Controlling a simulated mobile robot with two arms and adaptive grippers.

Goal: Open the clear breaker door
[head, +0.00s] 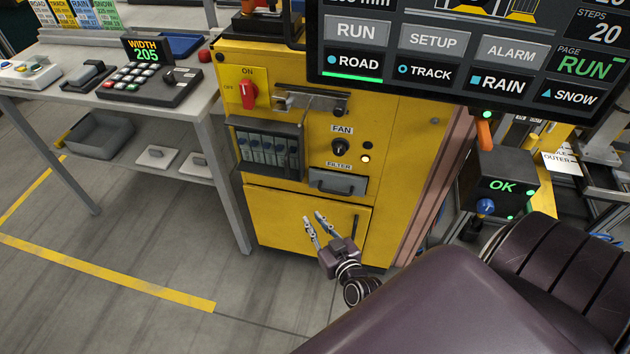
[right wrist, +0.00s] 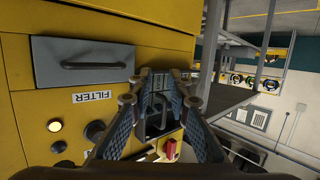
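The clear breaker door (head: 268,150) is on the front of the yellow cabinet (head: 305,220), in a dark frame with several grey breakers behind it. It looks shut. My right gripper (head: 312,218) is open and empty, below and to the right of the door in the head view, in front of the lower yellow panel. In the right wrist view the two open fingers (right wrist: 167,76) spread wide, with part of the dark breaker area between them; the door itself is hard to make out there. My left gripper is not in view.
A filter drawer (head: 338,182) with a handle and a fan knob (head: 340,148) sit right of the breakers. A red switch (head: 248,93) is above them. A screen (head: 470,50) overhangs the cabinet's upper right. A table (head: 205,115) stands at left; the floor in front is clear.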

